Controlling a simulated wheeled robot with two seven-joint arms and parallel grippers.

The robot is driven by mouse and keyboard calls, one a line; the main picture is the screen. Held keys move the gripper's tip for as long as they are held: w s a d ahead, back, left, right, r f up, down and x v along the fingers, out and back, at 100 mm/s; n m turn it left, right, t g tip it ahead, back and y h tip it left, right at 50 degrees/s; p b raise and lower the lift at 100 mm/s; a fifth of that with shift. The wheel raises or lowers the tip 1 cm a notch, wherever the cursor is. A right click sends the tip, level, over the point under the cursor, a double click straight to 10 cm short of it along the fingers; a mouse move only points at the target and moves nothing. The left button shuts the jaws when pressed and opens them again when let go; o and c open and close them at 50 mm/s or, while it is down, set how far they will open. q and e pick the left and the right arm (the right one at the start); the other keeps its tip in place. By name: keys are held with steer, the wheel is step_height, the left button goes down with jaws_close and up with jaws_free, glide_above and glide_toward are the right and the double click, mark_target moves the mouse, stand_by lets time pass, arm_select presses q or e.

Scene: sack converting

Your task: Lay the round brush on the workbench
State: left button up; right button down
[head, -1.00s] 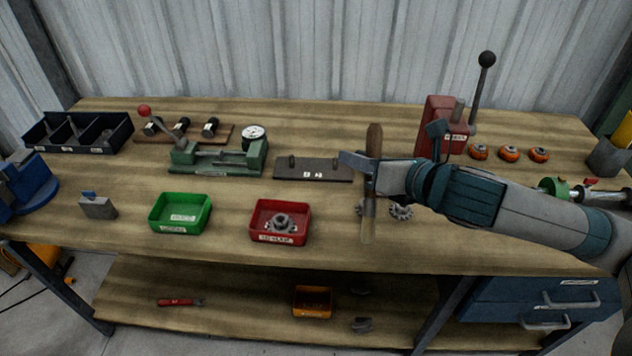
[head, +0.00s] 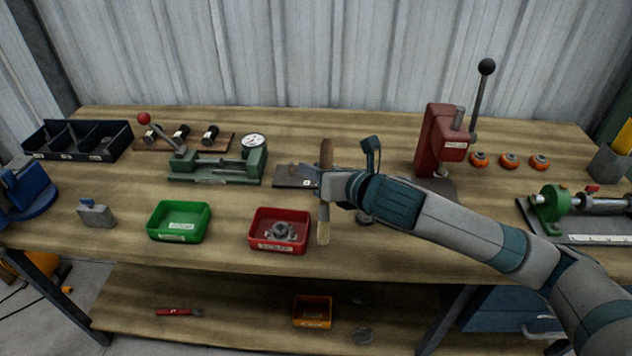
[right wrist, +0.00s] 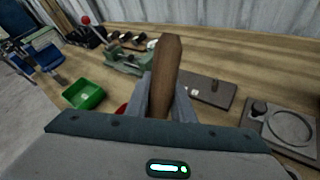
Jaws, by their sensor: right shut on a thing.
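The round brush (head: 326,152) has a brown wooden handle and a paler lower end. My right gripper (head: 325,184) is shut around its middle and holds it roughly upright. The brush stands over the workbench (head: 350,262), just right of the red bin; I cannot tell whether its lower end touches the top. In the right wrist view the brown handle (right wrist: 166,70) rises between the fingers (right wrist: 165,100), and its lower part is hidden. My left gripper is not in view.
A red bin (head: 254,238) with metal parts and a green bin (head: 152,228) stand at the front. A dark plate (head: 290,176) is behind the gripper, partly covered. A red press (head: 436,150) and several orange rings (head: 509,160) are at the right. Bare wood lies along the front edge.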

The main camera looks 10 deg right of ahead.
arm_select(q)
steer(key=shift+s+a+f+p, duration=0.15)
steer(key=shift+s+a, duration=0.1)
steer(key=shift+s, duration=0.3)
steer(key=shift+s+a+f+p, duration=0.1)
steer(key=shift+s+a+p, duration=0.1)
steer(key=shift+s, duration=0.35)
arm_select(e)
step_height(320, 180, down, 4)
steer(key=shift+r, duration=0.1)
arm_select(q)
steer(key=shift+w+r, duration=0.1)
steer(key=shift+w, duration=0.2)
arm_select(e)
steer(key=shift+f, duration=0.25)
steer(key=c, duration=1.5)
jaws_free()
steer(key=shift+c, duration=0.2)
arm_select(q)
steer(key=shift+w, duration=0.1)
arm_select(e)
steer(key=shift+r, duration=0.2)
